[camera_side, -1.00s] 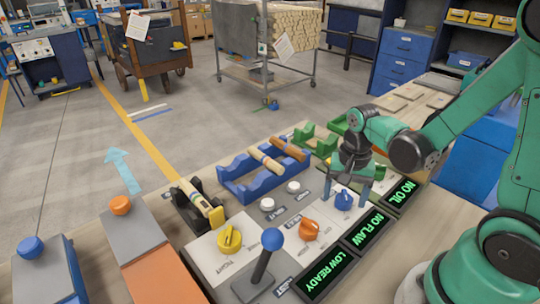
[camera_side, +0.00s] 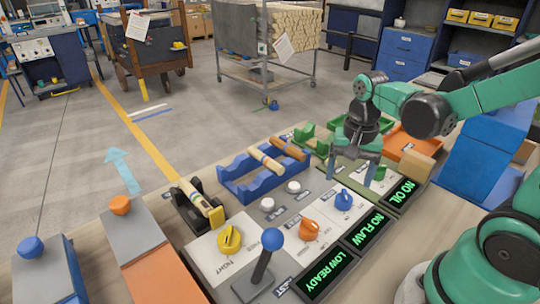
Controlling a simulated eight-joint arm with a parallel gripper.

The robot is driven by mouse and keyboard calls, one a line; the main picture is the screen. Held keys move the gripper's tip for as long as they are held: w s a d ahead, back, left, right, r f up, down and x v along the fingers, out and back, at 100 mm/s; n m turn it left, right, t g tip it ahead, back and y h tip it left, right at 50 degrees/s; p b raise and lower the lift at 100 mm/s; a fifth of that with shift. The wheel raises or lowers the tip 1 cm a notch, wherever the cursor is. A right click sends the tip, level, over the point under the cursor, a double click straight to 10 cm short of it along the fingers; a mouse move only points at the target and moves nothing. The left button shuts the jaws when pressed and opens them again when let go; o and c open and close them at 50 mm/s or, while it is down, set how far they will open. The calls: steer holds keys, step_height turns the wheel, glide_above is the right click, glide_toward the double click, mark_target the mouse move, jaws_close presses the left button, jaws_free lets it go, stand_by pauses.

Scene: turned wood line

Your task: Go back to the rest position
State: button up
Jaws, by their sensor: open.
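My gripper (camera_side: 352,178) hangs above the far part of the control panel, fingers pointing down, apart and empty. The blue knob (camera_side: 344,200) stands on its white plate just below and in front of the fingers, clear of them. A green knob (camera_side: 379,173) shows partly behind the right finger. My arm reaches in from the right.
An orange knob (camera_side: 309,229), a yellow knob (camera_side: 228,238) and a blue-topped lever (camera_side: 272,240) stand on the panel. Lit displays (camera_side: 367,231) line its right side. A blue rack (camera_side: 240,187) holds turned wood pieces. An orange tray (camera_side: 409,142) lies behind my gripper.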

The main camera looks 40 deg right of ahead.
steer(key=w+a+r+n+t, duration=0.2)
steer(key=a+r+n+t, duration=0.4)
steer(key=n, duration=0.5)
steer(key=shift+r+t, duration=0.15)
steer(key=shift+t, duration=0.35)
steer(key=shift+a, duration=0.1)
